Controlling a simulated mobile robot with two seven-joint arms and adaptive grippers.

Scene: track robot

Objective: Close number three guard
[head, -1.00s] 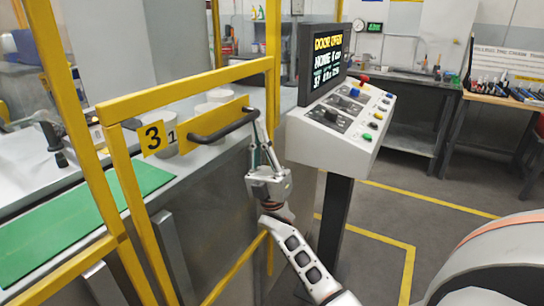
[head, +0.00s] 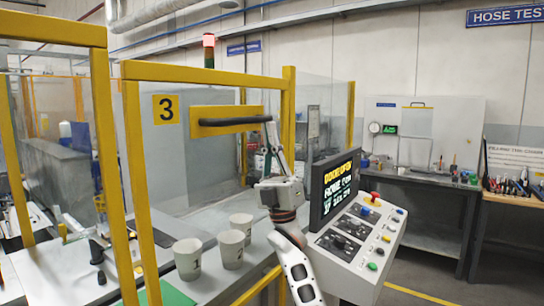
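The number three guard (head: 205,74) is a yellow frame with a clear pane and a "3" plate (head: 166,109). Its top bar sits a little below the top of the yellow post (head: 289,95) on its right. A black bar handle (head: 225,122) is fixed on a yellow plate at the guard's upper right. My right gripper (head: 271,128) comes from below and its fingers meet the handle's right end; they look closed on it, though the contact is small in view. My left gripper is not in view.
A control console (head: 350,235) stands close right of my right arm; its screen (head: 336,186) is lit, its text hard to read. White cups (head: 231,249) stand on the bench below the guard. A red-lit signal tower (head: 209,50) stands behind. Open floor lies at lower right.

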